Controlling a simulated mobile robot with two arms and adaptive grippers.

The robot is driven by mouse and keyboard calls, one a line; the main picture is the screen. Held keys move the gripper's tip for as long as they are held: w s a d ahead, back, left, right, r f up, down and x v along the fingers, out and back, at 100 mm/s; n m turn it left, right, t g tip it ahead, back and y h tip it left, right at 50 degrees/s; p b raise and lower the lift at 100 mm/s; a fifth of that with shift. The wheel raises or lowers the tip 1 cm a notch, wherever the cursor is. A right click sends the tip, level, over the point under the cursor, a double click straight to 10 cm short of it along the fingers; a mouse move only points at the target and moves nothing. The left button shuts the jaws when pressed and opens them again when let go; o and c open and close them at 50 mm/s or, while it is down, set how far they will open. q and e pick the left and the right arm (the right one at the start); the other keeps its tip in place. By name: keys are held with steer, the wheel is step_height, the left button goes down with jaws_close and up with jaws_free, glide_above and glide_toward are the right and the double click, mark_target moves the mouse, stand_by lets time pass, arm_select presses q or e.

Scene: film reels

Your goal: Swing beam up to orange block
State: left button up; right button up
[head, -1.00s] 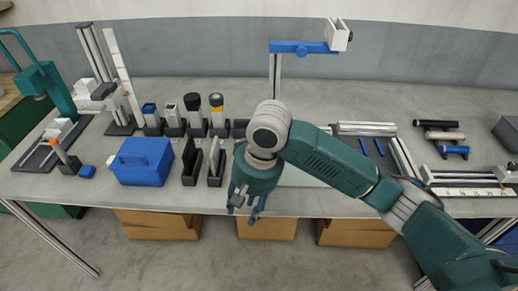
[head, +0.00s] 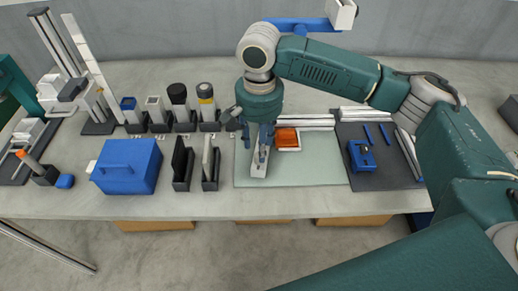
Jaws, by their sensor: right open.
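An orange block (head: 287,137) sits in a small pale holder on the light green mat (head: 310,172). A narrow light grey bar, which looks like the beam (head: 258,171), lies on the mat just left of the block, pointing toward the front edge. Its far end is hidden by my right gripper (head: 256,147). That gripper points down over the far end of the bar with its blue fingers apart. I cannot tell whether the fingers touch the bar. My left gripper is not in view.
Left of the mat stand dark upright holders (head: 183,165) and a blue box (head: 128,167). Black-and-grey cylinders stand behind. A dark tray (head: 378,170) with a blue part (head: 361,155) lies to the right. The mat's front right is clear.

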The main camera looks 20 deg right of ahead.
step_height(320, 180, down, 4)
steer(key=shift+r, duration=0.1)
steer(key=shift+w, duration=0.15)
steer(key=shift+c, duration=1.3)
steer(key=c, duration=0.5)
jaws_close()
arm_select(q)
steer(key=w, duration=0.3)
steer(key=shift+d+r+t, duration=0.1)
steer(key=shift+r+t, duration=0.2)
